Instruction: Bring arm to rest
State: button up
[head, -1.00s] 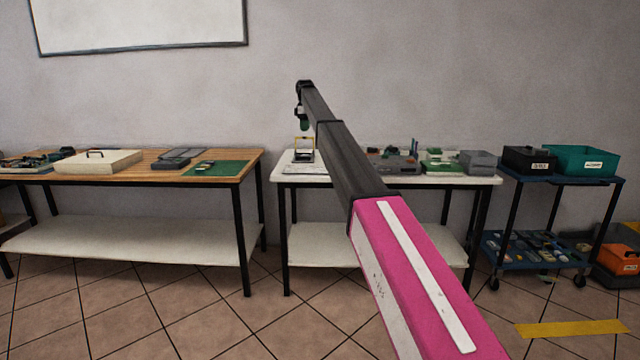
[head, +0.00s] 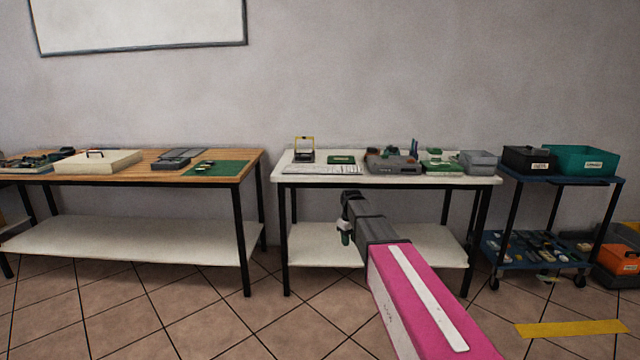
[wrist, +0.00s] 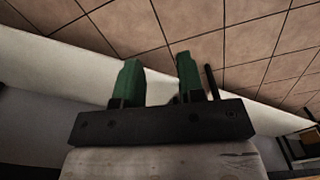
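My arm reaches forward in the head view, pink near me and dark grey further out. It is now below the height of the white table's top. My gripper (head: 346,236) hangs at the arm's far end, in front of the white table's lower shelf. In the wrist view my gripper (wrist: 160,82) shows two green fingers standing apart with nothing between them. Tiled floor and a pale shelf edge show beyond the fingers.
The white table (head: 400,182) stands ahead with several devices on it. A wooden table (head: 110,178) stands left, with a pale case (head: 98,162). A blue cart (head: 560,176) on the right carries a teal bin (head: 580,160).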

jog(key=s+d+f+m, duration=0.2)
jog(key=s+f, duration=0.1)
jog(key=s, duration=0.7)
jog(key=s+d+f+m, duration=0.2)
jog(key=s+f, duration=0.1)
jog(key=s, duration=0.7)
jog(key=s+d+f+m, duration=0.2)
jog(key=s+d+f, duration=0.1)
jog(key=s, duration=0.7)
jog(key=shift+s+f+m, duration=0.25)
jog(key=shift+f+m, duration=0.05)
jog(key=shift+f, duration=0.1)
